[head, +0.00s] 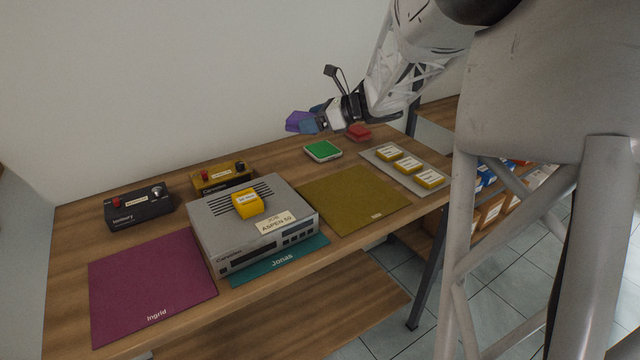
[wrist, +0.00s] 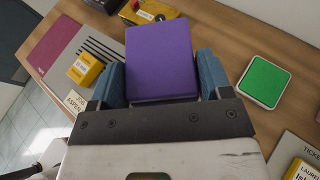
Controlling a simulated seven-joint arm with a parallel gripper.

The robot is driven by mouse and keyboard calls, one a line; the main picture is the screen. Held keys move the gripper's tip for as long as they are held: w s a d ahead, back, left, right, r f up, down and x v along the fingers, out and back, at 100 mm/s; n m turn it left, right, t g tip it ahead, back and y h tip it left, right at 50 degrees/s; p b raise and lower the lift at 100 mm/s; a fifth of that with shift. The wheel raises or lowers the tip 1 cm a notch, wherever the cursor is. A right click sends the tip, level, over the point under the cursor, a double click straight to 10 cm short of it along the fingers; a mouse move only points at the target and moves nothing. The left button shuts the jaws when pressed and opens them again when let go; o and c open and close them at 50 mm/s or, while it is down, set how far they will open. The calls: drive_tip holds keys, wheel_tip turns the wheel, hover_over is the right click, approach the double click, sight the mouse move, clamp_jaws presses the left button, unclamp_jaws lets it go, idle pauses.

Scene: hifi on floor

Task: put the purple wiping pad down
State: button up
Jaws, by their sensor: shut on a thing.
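The purple wiping pad (wrist: 160,62) is a purple block held between the two blue fingers of my gripper (wrist: 160,80) in the wrist view. In the head view the pad (head: 299,121) shows beyond my gripper (head: 317,119), raised above the back of the wooden table (head: 270,160). My gripper is shut on the pad. A green pad in a white tray (head: 322,150) lies on the table, below and right of the held pad in the head view; the green pad also shows in the wrist view (wrist: 264,82). The far side of the purple pad is hidden.
A grey hi-fi unit (head: 220,225) with a yellow block (head: 248,203) stands on a teal mat (head: 280,262). A magenta mat (head: 150,285), olive mat (head: 350,198), two control boxes (head: 138,208) (head: 222,176), a red pad (head: 358,132) and a tray of yellow blocks (head: 373,154) surround it.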

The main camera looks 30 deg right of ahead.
drive_tip(key=s+d+r, duration=0.1)
drive_tip(key=s+d, duration=0.4)
drive_tip(key=d, duration=0.3)
hover_over(346, 191)
wheel_tip(346, 191, down, 12)
drive_tip(key=shift+s+f+n+g+y, duration=0.1)
drive_tip(key=shift+f+n+g+y, duration=0.2)
drive_tip(key=shift+n, duration=0.1)
drive_tip(key=shift+f, duration=0.15)
drive_tip(key=shift+f, duration=1.85)
drive_tip(key=shift+f, duration=2)
drive_tip(key=shift+f, duration=0.15)
